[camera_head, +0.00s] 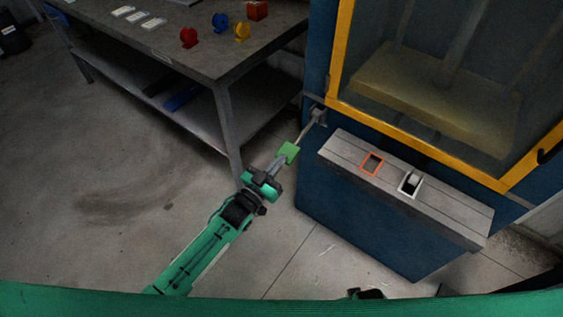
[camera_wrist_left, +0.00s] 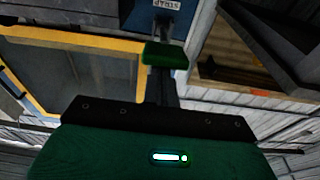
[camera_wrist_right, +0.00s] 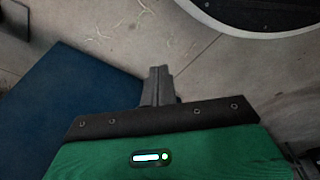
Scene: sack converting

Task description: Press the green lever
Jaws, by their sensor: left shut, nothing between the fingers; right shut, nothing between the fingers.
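The green lever (camera_head: 289,152) is a green block on the end of a thin rod. The rod runs from a grey bracket (camera_head: 318,115) on the side of the blue machine. My left gripper (camera_head: 275,167) is shut and empty, with its tips at or very near the block's lower-left side; I cannot tell whether they touch. In the left wrist view the lever's green block (camera_wrist_left: 165,54) lies just beyond the shut fingers (camera_wrist_left: 163,75). My right gripper (camera_wrist_right: 158,72) is shut and empty, over floor beside a blue panel.
A blue machine with a yellow-framed window (camera_head: 340,45) stands at the right. Its grey ledge (camera_head: 450,210) has an orange-framed opening (camera_head: 372,163) and a white-framed switch (camera_head: 410,184). A workbench (camera_head: 215,62) with coloured parts stands at the upper left.

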